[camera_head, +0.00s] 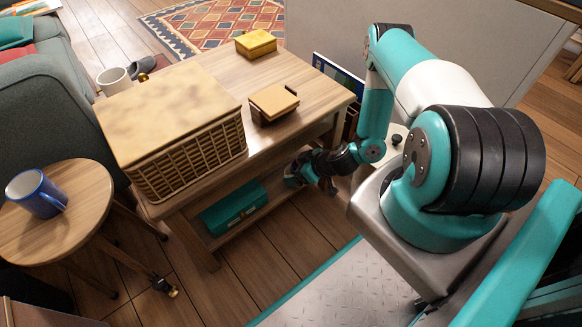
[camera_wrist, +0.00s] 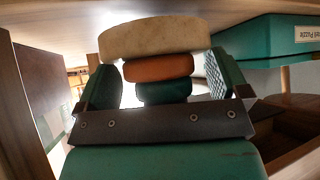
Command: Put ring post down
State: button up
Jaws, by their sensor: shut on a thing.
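The ring post (camera_wrist: 158,68) shows in the wrist view as stacked cream, orange and dark green rings. My gripper (camera_wrist: 165,82) is shut on it, with one finger on each side of the rings. In the head view my gripper (camera_head: 303,170) is low at the right side of the wooden table (camera_head: 215,75), beside the space between the tabletop and the lower shelf (camera_head: 262,196). The ring post cannot be made out in the head view. Whether it touches the shelf cannot be told.
A teal puzzle box (camera_head: 235,207) lies on the lower shelf; it also shows at the right in the wrist view (camera_wrist: 265,40). A wicker basket (camera_head: 175,130), a coaster stack (camera_head: 273,102) and a yellow box (camera_head: 256,43) stand on the tabletop. A blue mug (camera_head: 36,192) is on the round stool.

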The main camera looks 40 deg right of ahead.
jog(key=w+b, duration=0.1)
jog(key=w, duration=0.2)
jog(key=shift+w, duration=0.1)
jog(key=shift+f+b, duration=0.55)
jog(key=shift+f, duration=0.2)
jog(key=shift+f, duration=0.15)
jog(key=o, duration=0.8)
jog(key=shift+r, duration=0.3)
jog(key=p+v, duration=0.6)
jog(key=v, duration=0.5)
jog(key=shift+s+d+r, duration=0.1)
jog(key=shift+s+r, duration=0.15)
jog(key=shift+s, duration=0.1)
